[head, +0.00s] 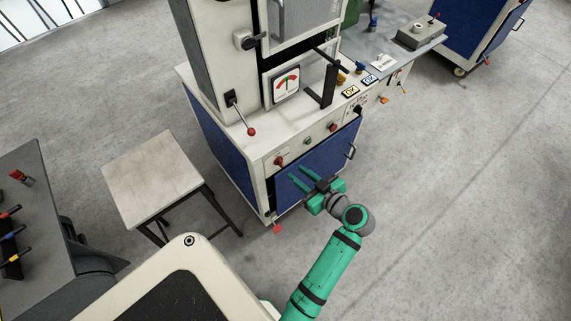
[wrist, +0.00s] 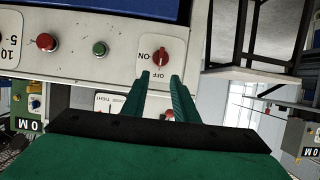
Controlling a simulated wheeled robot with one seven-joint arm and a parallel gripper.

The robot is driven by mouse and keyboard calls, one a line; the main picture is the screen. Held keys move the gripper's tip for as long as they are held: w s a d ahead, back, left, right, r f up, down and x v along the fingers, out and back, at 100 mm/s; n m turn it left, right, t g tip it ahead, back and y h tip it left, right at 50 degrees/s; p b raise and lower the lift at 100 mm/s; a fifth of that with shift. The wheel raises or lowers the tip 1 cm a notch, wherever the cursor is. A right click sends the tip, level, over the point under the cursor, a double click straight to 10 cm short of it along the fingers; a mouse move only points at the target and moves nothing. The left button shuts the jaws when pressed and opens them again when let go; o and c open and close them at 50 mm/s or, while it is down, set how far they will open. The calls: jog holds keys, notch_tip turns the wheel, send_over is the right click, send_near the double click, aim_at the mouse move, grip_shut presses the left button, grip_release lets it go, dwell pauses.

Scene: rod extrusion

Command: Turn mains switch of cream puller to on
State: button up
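The cream puller (head: 248,142) stands in the middle of the head view, with blue doors under its panel. Its mains switch (head: 279,161) is a red rotary knob at the left end of the front panel. In the wrist view, which is upside down, the mains switch (wrist: 159,58) sits on a white plate marked ON and OFF. Its handle looks upright in that picture, in line with the OFF mark. My gripper (head: 297,172) is open and empty in front of the panel, below and right of the knob. In the wrist view the fingertips (wrist: 160,75) point towards the knob, apart from it.
A green button (wrist: 99,48) and a red button (wrist: 47,42) share the panel with the switch. A stool (head: 152,170) stands left of the puller. A lever with a red ball (head: 251,131) sticks out above the panel. Open floor lies to the right.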

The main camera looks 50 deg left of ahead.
aim_at(282, 162)
jog(key=shift+x, duration=4)
jog(key=shift+s, duration=0.1)
grip_shut()
